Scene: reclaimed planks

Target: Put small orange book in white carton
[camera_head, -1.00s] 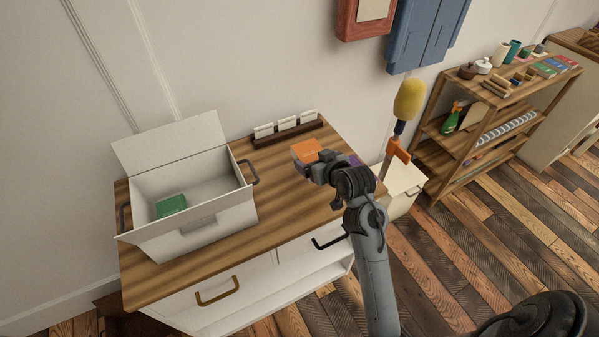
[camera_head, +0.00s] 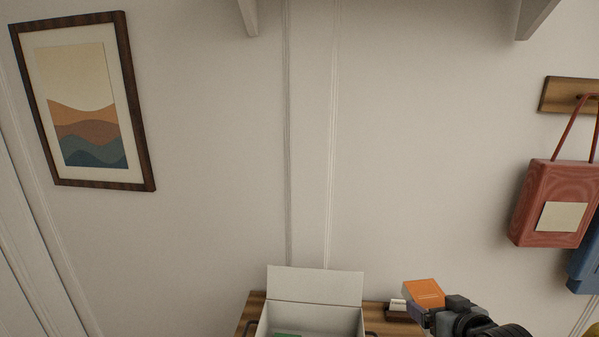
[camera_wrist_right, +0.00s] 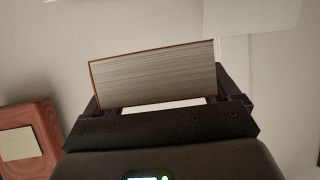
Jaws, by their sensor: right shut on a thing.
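The small orange book (camera_head: 424,293) is held in my right gripper (camera_head: 432,312), at the lower right of the head view. In the right wrist view the book (camera_wrist_right: 155,75) shows its page edges, and the fingers of my right gripper (camera_wrist_right: 160,105) are shut on it from both sides. The white carton (camera_head: 315,287) stands at the bottom of the head view, left of the book, with its back flap raised. A green thing (camera_head: 288,335) just shows inside it. The carton's lower part is cut off by the frame. My left gripper is not in view.
The wooden top (camera_head: 250,312) shows around the carton. A dark holder with white cards (camera_head: 397,306) is beside the book. A red bag (camera_head: 555,203) and a blue one (camera_head: 585,265) hang at right. A framed picture (camera_head: 90,100) hangs at left.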

